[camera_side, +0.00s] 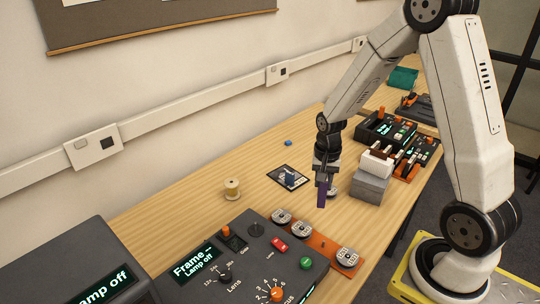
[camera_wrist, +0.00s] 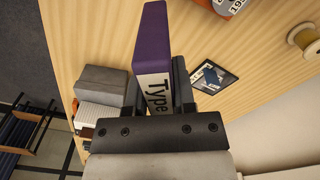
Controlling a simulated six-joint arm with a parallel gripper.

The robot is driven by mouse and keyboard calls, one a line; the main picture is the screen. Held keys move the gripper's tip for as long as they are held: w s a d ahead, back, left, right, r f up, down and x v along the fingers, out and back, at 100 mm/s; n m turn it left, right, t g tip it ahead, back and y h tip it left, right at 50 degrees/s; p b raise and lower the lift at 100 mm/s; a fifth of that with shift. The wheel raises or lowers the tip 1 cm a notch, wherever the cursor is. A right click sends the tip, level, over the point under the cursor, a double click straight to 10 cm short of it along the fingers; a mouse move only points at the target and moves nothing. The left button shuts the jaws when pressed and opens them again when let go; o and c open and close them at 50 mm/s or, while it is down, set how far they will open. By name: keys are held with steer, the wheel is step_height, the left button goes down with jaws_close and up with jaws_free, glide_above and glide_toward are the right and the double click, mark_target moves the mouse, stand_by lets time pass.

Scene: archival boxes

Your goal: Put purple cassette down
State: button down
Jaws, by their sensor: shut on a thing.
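The purple cassette (camera_wrist: 151,45) is upright between the fingers of my gripper (camera_wrist: 158,90) in the wrist view, with a white label reading "Type" facing the camera. In the side view the purple cassette (camera_side: 322,194) hangs below my gripper (camera_side: 326,172), above the wooden table. My gripper is shut on it. I cannot tell from the side view whether its lower end touches the table.
A grey box (camera_side: 371,184) with a white item on top stands just right of my gripper. A dark card (camera_side: 288,177) lies left of it. A wooden spool (camera_side: 232,189) and a control panel (camera_side: 240,262) are nearer the front. Bare table (camera_side: 215,165) lies behind the spool.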

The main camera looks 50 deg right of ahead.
steer(key=w+a+r+n, duration=0.1)
steer(key=w+a+n, duration=0.5)
steer(key=a, duration=0.7)
steer(key=w+a+r+n, duration=0.1)
steer(key=w+a+n, duration=0.4)
steer(key=w+a, duration=0.4)
steer(key=a, duration=0.5)
steer(key=shift+r+n, duration=0.3)
steer(key=shift+n, duration=0.1)
steer(key=shift+w, duration=0.2)
steer(key=w+a+f, duration=0.3)
steer(key=w+f, duration=0.6)
steer(key=w, duration=0.4)
steer(key=shift+f, duration=0.25)
steer(key=shift+w+f, duration=0.2)
steer(key=shift+f, duration=0.05)
steer(key=shift+f, duration=1.5)
